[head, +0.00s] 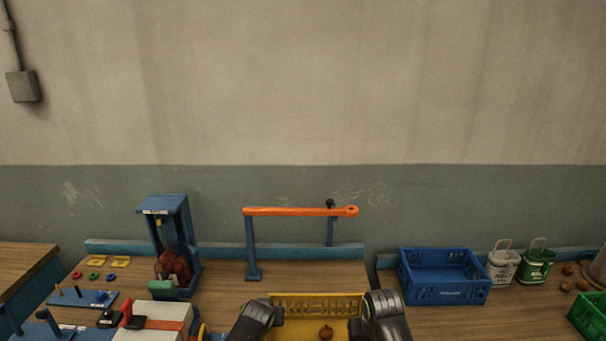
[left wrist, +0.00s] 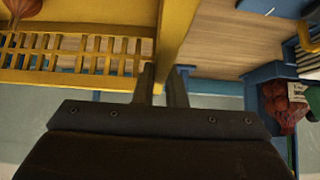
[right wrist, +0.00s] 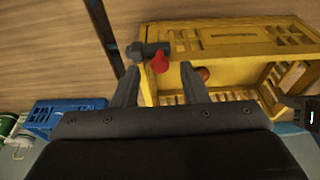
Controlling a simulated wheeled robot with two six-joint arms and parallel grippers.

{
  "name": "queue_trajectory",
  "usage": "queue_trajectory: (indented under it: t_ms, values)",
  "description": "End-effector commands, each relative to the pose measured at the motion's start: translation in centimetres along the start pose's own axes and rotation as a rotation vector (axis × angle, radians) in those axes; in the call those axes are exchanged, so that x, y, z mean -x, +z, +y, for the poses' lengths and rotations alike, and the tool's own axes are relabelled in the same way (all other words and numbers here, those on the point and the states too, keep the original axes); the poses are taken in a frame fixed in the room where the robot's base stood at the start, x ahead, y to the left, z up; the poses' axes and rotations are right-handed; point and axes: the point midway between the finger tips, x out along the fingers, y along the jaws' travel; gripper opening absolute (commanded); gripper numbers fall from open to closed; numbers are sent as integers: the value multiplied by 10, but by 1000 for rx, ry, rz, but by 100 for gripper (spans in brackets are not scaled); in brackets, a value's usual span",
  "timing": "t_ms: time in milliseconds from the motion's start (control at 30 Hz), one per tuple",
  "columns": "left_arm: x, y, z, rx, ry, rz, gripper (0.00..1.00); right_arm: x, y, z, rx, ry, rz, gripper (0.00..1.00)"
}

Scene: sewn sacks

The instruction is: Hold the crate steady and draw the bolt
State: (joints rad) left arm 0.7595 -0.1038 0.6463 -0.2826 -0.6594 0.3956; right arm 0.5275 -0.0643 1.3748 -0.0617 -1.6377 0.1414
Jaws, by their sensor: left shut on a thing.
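The yellow crate (head: 318,297) is at the bottom centre of the head view, with a brown onion-like thing (head: 326,333) inside. My left gripper (head: 277,313) is shut on the crate's left wall, and the left wrist view shows this wall (left wrist: 176,28) between the fingers. My right gripper (head: 358,312) is at the crate's right side. In the right wrist view its fingers are apart, with the red knob (right wrist: 160,63) of the dark grey bolt (right wrist: 147,49) between and just beyond their tips. I cannot tell whether either finger touches it. The bolt is hidden in the head view.
An orange bar (head: 300,211) on blue posts stands behind the crate. A blue stand (head: 165,205) holding a red net sack (head: 172,265) is at the left. A blue crate (head: 443,290) and two small pails (head: 503,265) stand at the right.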

Motion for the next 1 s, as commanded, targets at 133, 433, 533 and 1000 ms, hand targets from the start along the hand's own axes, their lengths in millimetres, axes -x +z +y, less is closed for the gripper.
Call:
queue_trajectory:
  t_ms: [133,433,533,1000]
  values:
    - [0,0,0,0,0,0,0,-12,0,0,0,0,-1,40]
    - [0,0,0,0,0,0,0,-18,0,0,0,0,1,40]
    - [0,0,0,0,0,0,0,-17,0,0,0,0,1,40]
    - [0,0,0,0,0,0,0,-17,0,0,0,0,1,1]
